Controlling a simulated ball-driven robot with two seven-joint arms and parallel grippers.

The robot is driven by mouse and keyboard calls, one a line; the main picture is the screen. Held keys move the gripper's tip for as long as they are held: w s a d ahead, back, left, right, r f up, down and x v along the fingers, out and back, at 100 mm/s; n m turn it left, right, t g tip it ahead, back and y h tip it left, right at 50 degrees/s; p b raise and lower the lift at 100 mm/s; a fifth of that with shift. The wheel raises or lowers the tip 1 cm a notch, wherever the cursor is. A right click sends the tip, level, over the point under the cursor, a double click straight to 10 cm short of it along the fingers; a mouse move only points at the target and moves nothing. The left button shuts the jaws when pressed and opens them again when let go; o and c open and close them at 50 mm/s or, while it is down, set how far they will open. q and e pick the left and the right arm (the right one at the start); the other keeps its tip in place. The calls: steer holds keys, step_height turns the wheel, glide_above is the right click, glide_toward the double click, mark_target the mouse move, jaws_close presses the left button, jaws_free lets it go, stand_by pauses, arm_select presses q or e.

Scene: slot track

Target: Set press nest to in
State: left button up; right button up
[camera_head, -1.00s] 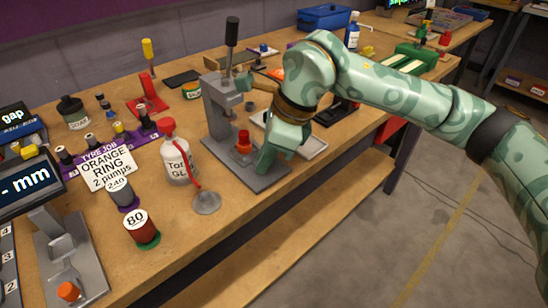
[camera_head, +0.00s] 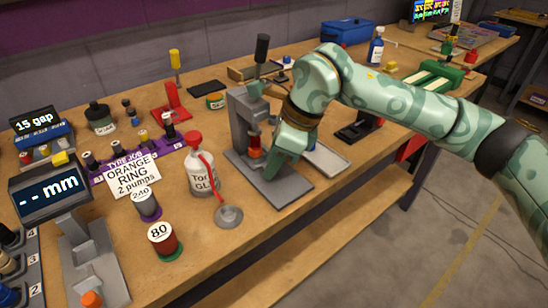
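The grey press (camera_head: 238,122) with a black-topped lever stands on a flat grey base plate (camera_head: 285,190) near the bench's front edge. The press nest, with its orange-red part (camera_head: 255,148), sits low at the foot of the press column, under the ram. My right gripper (camera_head: 272,174) points down just in front of the nest, over the base plate. It is close against the nest's front side; I cannot tell whether they touch. Its fingers are seen end-on, so their opening is unclear. My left gripper is out of view.
A glue bottle (camera_head: 201,168) with a red tube and a small grey dish (camera_head: 228,216) stand left of the press. A grey tray (camera_head: 326,158) lies to its right. Spools, including one marked 80 (camera_head: 163,239), stand in front of the sign (camera_head: 131,180).

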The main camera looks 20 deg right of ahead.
steer(key=shift+d+r, duration=0.1)
steer(key=shift+r, duration=0.2)
arm_select(q)
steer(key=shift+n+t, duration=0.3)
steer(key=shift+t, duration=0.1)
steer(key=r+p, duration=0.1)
steer(key=p, duration=0.1)
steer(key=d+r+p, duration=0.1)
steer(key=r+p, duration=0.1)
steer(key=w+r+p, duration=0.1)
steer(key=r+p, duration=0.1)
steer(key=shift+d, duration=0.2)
arm_select(e)
steer(key=v, duration=1.5)
steer(key=shift+r, duration=0.35)
